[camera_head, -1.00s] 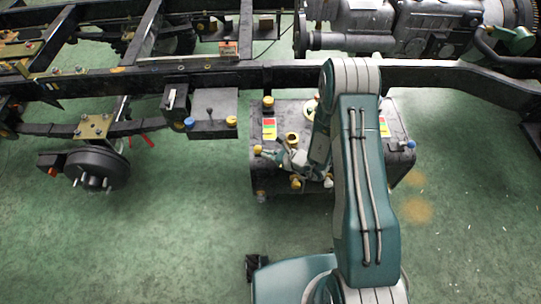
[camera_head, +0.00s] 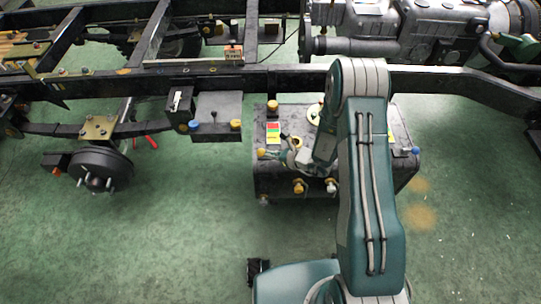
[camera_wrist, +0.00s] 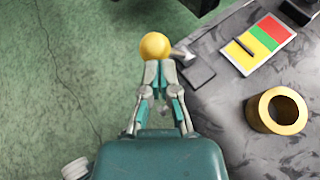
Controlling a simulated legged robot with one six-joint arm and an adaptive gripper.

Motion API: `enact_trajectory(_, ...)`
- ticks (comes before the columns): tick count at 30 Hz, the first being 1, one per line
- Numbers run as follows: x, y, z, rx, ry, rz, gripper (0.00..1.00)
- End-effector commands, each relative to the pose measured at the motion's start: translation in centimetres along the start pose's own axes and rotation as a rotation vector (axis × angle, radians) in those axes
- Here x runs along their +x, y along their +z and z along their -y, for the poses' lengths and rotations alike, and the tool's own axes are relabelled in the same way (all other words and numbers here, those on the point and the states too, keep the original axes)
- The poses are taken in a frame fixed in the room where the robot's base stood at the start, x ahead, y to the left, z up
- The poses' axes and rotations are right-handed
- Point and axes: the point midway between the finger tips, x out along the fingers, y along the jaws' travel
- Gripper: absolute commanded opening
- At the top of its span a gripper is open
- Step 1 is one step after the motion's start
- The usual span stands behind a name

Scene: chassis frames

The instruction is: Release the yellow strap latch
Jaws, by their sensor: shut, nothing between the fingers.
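A yellow ball knob (camera_wrist: 155,46) on a pale metal stem sticks out from the corner of a dark box, and I take it as the yellow latch's handle. It also shows in the head view (camera_head: 262,153) at the box's left end. My gripper (camera_wrist: 158,66) is shut and empty, its fingertips right at the near side of the knob. I cannot tell whether they touch it. In the head view my gripper (camera_head: 277,156) is small beside the knob, and my arm covers part of the box. No strap is clearly visible.
The dark box (camera_head: 275,182) hangs under a long black chassis rail (camera_head: 300,78). A red, yellow and green label (camera_wrist: 262,42) and a brass-coloured ring (camera_wrist: 277,110) are on its top. A wheel hub (camera_head: 98,168) stands left. Green floor in front is clear.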

Motion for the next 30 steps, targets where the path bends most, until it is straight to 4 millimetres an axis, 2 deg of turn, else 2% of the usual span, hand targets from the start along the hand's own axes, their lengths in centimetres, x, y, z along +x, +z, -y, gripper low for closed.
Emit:
enact_trajectory(11,0.2,1.3,1.0,0.114,0.049,-0.086,0.0)
enact_trajectory(30,1.7,3.6,4.3,0.476,0.206,-0.359,0.0)
